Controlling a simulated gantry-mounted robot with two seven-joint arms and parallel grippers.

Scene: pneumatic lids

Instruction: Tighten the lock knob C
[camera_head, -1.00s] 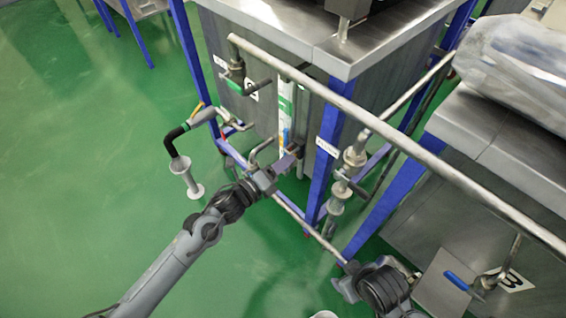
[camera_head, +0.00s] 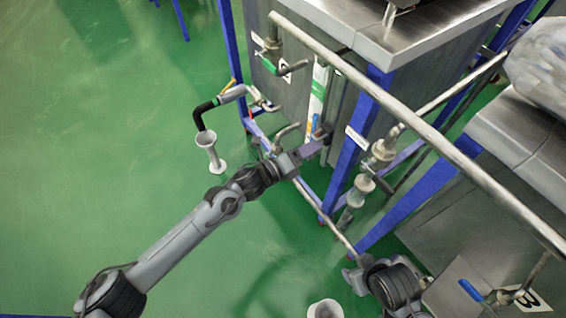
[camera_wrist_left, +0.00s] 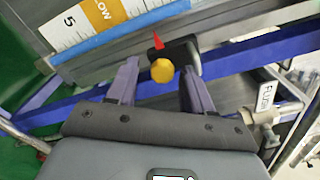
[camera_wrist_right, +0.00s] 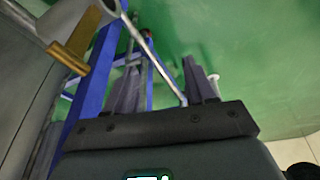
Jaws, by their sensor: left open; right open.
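A small yellow knob (camera_wrist_left: 162,70), which looks like the lock knob, sits on a dark block with a red pointer beside a scale strip in the left wrist view. My left gripper (camera_wrist_left: 158,68) is open, its two fingers on either side of the knob with gaps to it. In the head view my left gripper (camera_head: 318,148) is at the lower end of the upright scale strip (camera_head: 317,90); the knob is hidden there. My right gripper (camera_head: 352,275) is open and empty, low near the right tank. It also shows in the right wrist view (camera_wrist_right: 160,75).
A long steel pipe (camera_head: 400,112) crosses above the work area. Blue frame legs (camera_head: 347,172) and a jointed vertical pipe (camera_head: 373,168) stand right of my left gripper. A blue-handled valve (camera_head: 470,290) is near my right arm. Green floor (camera_head: 100,150) is open on the left.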

